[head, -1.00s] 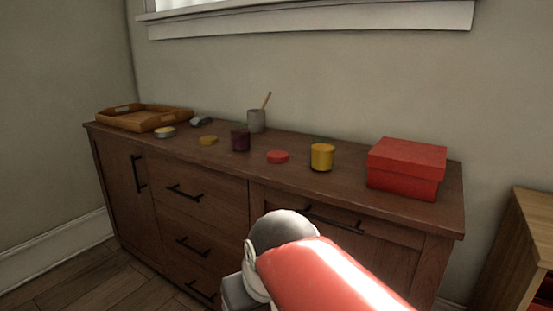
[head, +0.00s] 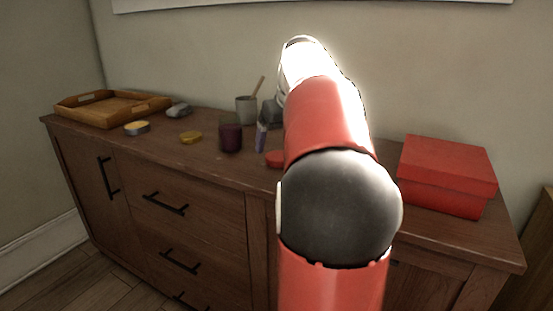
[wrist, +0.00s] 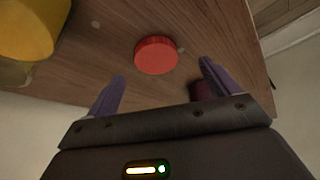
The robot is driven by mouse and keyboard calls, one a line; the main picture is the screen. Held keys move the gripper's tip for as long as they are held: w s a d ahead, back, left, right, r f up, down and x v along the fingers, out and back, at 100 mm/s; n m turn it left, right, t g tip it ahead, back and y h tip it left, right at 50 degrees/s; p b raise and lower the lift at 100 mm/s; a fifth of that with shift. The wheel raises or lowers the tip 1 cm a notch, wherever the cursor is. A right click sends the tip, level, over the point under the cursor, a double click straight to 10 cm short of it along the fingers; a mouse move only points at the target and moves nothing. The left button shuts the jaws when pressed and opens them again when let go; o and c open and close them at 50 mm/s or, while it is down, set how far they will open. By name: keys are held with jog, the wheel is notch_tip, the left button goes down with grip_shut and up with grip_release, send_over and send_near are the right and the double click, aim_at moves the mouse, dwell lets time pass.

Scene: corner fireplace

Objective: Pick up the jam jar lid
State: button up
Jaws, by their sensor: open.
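A flat red round lid (head: 274,159) lies on the brown sideboard, partly hidden behind my arm in the head view. In the wrist view the red lid (wrist: 155,55) is whole, just beyond and between my fingertips. My gripper (wrist: 162,74) is open and empty, with its two purple fingers apart and not seen touching the lid. In the head view one finger of my gripper (head: 261,138) shows above the sideboard, beside the dark purple jar (head: 230,138). A flat gold lid-like disc (head: 191,138) lies farther left.
A yellow jar (wrist: 25,28) stands close by in the wrist view; my arm hides it in the head view. A grey cup with a stick (head: 247,109) stands behind. A red box (head: 446,175) is at right, a wooden tray (head: 112,108) at far left.

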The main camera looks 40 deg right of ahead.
jog(key=x, duration=0.4)
jog(key=shift+w+d+f, duration=0.2)
jog(key=shift+d+f, duration=0.05)
jog(key=shift+d, duration=0.1)
jog(key=c, duration=1.1)
